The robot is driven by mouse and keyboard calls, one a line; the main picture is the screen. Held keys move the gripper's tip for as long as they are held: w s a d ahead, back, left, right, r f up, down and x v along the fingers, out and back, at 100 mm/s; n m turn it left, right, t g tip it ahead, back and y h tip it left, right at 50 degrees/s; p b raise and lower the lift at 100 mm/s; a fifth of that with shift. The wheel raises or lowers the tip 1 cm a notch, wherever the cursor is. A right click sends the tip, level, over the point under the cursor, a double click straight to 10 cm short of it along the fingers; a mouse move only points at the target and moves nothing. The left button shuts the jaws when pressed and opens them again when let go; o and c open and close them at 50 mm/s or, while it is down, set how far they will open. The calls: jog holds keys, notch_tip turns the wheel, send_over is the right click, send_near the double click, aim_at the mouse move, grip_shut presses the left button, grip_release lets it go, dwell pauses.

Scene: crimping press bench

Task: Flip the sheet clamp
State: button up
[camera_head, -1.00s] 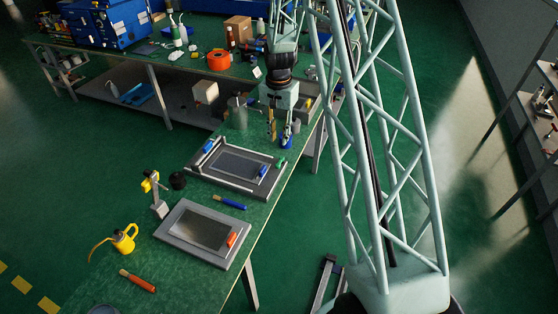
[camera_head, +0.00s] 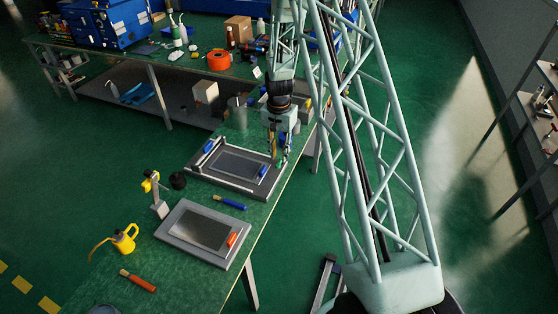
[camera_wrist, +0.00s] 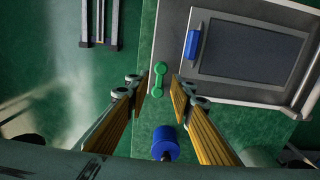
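The nearer-to-gripper grey frame (camera_head: 218,187) holds a dark sheet (camera_head: 238,163); the frame also shows in the wrist view (camera_wrist: 230,90). A pale bar (camera_head: 207,155) runs along its far-left end. A blue handle (camera_wrist: 192,44) lies beside the sheet, and a green handle (camera_wrist: 159,82) sits at the frame's edge. Which part is the sheet clamp I cannot tell for sure. My gripper (camera_head: 277,153) points down above that edge. In the wrist view its fingers (camera_wrist: 161,87) are spread, one on each side of the green handle, with nothing held. Contact is not visible.
A blue cylinder (camera_wrist: 165,143) stands on the bench between the finger bases in the wrist view.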

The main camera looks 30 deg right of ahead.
aim_at(279, 163)
jog(key=shift+f, duration=1.8)
jog(key=shift+c, duration=0.7)
grip_shut()
